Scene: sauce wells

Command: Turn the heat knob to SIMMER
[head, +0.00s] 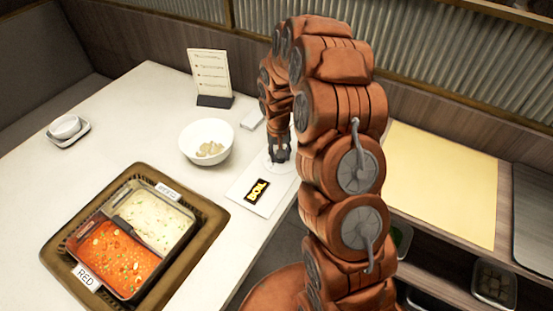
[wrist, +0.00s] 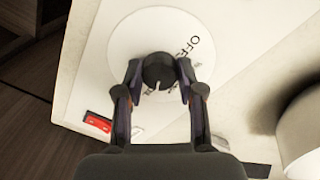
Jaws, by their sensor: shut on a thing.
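The heat knob (wrist: 158,68) is a round black knob with a short white pointer mark, in the middle of the wrist view. It sits on a white dial disc (wrist: 125,40). The word OFF shows at the knob's upper right. Other lettering below the knob is partly hidden by the fingers; I cannot read SIMMER. The pointer aims down in the wrist view, toward that lettering. My gripper (wrist: 159,78) has one finger on each side of the knob and is shut on it. In the head view my gripper (head: 280,152) reaches down to the dial and hides the knob.
A divided pot (head: 184,262) of red and pale broth sits in a brown-framed tray (head: 212,222). A white bowl (head: 190,152), menu card (head: 208,75) and small dish (head: 66,127) stand farther off.

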